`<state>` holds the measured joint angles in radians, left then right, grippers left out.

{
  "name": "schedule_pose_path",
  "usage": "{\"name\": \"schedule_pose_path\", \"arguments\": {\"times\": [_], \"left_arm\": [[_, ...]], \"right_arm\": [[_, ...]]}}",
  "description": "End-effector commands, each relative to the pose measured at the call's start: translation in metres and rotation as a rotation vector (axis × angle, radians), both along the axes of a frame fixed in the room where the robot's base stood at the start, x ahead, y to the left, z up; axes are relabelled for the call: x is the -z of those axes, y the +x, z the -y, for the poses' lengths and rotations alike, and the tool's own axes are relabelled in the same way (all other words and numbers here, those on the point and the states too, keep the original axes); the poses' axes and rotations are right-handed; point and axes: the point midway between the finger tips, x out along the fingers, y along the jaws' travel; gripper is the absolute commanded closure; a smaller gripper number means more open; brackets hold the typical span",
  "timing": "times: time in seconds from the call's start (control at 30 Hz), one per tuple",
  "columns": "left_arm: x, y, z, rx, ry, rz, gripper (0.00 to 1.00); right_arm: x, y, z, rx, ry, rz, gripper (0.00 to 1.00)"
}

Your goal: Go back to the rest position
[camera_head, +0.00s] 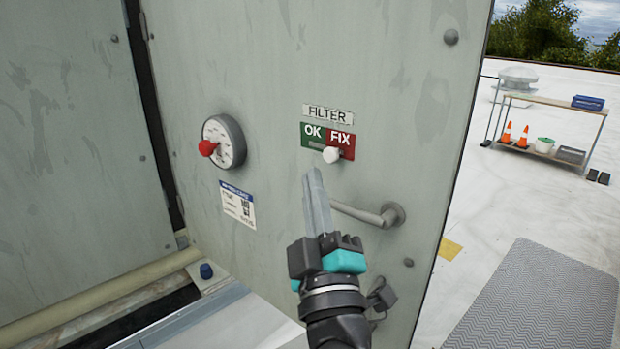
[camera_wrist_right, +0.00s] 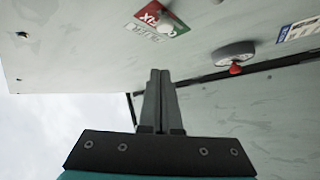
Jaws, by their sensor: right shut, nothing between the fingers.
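My right gripper (camera_head: 314,187) is shut and empty, its fingers pointing up in front of the grey cabinet door. It stands below the FILTER indicator (camera_head: 328,135), apart from its white slider knob (camera_head: 331,155), which sits under the red FIX side. In the right wrist view the shut fingers (camera_wrist_right: 160,75) show with the indicator (camera_wrist_right: 163,17) beyond them. The lever handle (camera_head: 367,213) is just right of the fingers and points left; whether the fingers touch it I cannot tell. My left gripper is not in view.
A round gauge (camera_head: 229,141) with a red knob (camera_head: 207,148) is on the door to the left. A pipe (camera_head: 100,297) runs along the lower left. At right are a grey mat (camera_head: 545,300) and a shelf cart (camera_head: 550,101) with cones and a bucket.

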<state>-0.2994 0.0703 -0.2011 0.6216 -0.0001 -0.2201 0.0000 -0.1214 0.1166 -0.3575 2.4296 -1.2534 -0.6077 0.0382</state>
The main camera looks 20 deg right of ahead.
Motion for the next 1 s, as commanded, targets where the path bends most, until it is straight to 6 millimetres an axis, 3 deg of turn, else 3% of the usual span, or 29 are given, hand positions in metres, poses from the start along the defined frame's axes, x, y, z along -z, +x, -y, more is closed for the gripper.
{"name": "schedule_pose_path", "arguments": {"times": [0.57,0.67,0.77,0.87,1.0], "left_arm": [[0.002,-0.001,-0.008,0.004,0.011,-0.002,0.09],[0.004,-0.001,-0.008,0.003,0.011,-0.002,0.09],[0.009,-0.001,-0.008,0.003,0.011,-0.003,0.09],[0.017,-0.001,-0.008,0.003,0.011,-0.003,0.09],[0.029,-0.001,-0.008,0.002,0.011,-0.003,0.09]], "right_arm": [[0.001,-0.003,-0.001,0.000,0.000,0.000,1.00],[0.013,0.002,-0.003,-0.008,0.000,-0.024,1.00],[0.049,0.018,-0.009,-0.035,0.001,-0.100,1.00],[0.113,0.038,-0.018,-0.077,0.013,-0.229,1.00],[0.220,0.056,-0.028,-0.136,0.053,-0.438,1.00]]}}
